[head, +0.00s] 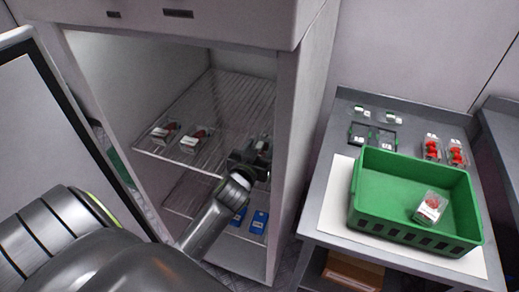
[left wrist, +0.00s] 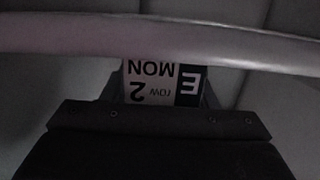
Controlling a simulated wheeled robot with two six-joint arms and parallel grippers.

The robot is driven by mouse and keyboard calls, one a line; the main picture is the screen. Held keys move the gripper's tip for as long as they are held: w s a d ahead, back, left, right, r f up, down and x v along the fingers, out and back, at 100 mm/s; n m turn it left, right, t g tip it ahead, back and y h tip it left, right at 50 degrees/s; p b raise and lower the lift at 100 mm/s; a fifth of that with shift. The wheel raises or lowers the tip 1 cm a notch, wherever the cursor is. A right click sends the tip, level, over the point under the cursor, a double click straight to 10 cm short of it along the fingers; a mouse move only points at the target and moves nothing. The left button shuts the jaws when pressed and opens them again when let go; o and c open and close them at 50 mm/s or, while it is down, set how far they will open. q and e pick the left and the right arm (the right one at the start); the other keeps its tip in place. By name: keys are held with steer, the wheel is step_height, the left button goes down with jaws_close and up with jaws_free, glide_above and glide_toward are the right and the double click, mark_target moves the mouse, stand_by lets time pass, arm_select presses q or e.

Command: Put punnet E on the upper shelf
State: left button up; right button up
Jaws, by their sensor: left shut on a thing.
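My left gripper (head: 246,165) is inside the open cabinet, at the front right of the upper wire shelf (head: 215,100). It is shut on punnet E, whose label (left wrist: 160,82) reads E, MON, row 2, upside down in the left wrist view. The gripper (left wrist: 160,112) hides most of the punnet. A pale bar (left wrist: 160,38) crosses just above the label in that view. I cannot tell whether the punnet touches the shelf. My right gripper is not in view.
Blue items (head: 259,221) lie on a lower level. The cabinet's right wall (head: 297,150) is close to my left arm, and its open door (head: 70,110) is at left. A green crate (head: 385,217) with one punnet (head: 430,208) and two more punnets (head: 456,152) are on the right table.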

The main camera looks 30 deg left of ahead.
arm_select(q)
steer(key=shift+f, duration=0.1)
steer(key=shift+f, duration=0.1)
steer(key=o, duration=0.6)
steer(key=shift+f, duration=0.15)
steer(key=shift+c, duration=0.2)
steer(key=o, duration=0.4)
steer(key=shift+o, duration=0.2)
steer(key=shift+r, duration=0.25)
steer(key=v, duration=1.2)
steer(key=shift+b, duration=0.4)
steer(key=shift+f, duration=0.15)
